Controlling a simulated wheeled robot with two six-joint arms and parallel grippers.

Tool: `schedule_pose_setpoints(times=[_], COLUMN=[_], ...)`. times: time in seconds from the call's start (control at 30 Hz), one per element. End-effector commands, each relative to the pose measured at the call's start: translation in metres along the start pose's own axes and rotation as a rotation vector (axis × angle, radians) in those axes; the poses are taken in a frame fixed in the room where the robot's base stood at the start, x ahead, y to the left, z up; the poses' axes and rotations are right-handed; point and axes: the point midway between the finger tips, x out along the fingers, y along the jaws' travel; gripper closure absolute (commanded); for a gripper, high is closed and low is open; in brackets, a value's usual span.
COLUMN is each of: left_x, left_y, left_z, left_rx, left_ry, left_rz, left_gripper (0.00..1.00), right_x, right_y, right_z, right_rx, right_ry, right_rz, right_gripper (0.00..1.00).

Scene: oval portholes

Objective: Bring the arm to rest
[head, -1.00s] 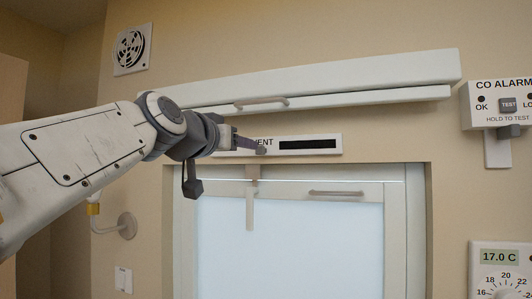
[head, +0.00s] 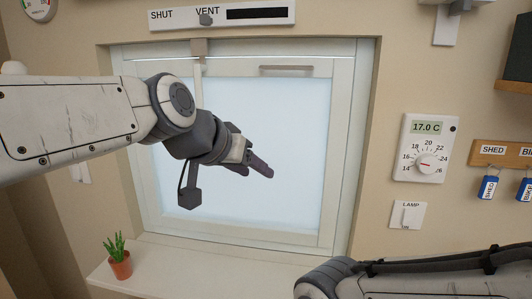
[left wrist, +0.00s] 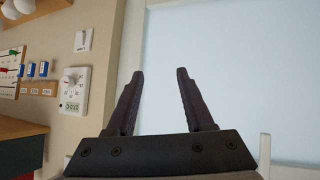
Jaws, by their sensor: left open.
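My left arm comes in from the left in the head view. Its gripper (head: 264,171) is in front of the pale window pane (head: 285,130), below the window's top rail, and holds nothing. In the left wrist view the two dark fingers of the left gripper (left wrist: 160,75) stand apart with nothing between them. Part of my right arm (head: 345,280) shows at the bottom right of the head view; its gripper is out of the picture.
A vent strip (head: 222,16) with a grey knob is above the window. A potted plant (head: 120,264) stands on the sill (head: 195,270). A thermostat (head: 427,148), a lamp switch (head: 408,216) and a key rack (head: 490,153) are on the right wall.

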Motion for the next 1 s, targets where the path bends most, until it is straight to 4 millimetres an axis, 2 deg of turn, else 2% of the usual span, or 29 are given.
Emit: schedule_pose_setpoints(times=[0.03,0.13,0.3,0.4,0.5,0.6,0.67,1.0], left_x=[0.013,0.027,0.025,0.013,0.001,-0.006,-0.009,-0.009], left_y=[0.015,0.036,0.056,0.057,0.053,0.050,0.049,0.048], left_z=[0.039,0.112,0.235,0.293,0.332,0.353,0.358,0.359], left_rx=[0.013,0.038,0.105,0.151,0.186,0.209,0.214,0.214], left_ry=[-0.093,-0.269,-0.559,-0.698,-0.793,-0.848,-0.861,-0.864], left_rz=[0.027,0.059,0.076,0.067,0.053,0.042,0.039,0.037], left_gripper=[0.47,0.47,0.47,0.47,0.47,0.47,0.47,0.47], right_x=[0.003,0.005,0.009,0.011,0.012,0.013,0.013,0.012], right_y=[0.000,0.000,0.001,0.001,0.001,0.001,0.001,0.001], right_z=[0.000,0.000,0.001,0.001,0.001,0.001,0.001,0.001], right_rx=[0.000,0.000,-0.001,-0.001,-0.001,-0.001,-0.001,-0.001], right_ry=[0.000,0.000,0.000,0.000,0.000,0.000,0.000,0.000], right_rz=[0.000,0.000,0.000,0.000,0.000,0.000,0.000,0.000], right_gripper=[1.00,1.00,1.00,1.00,1.00,1.00,1.00,1.00])
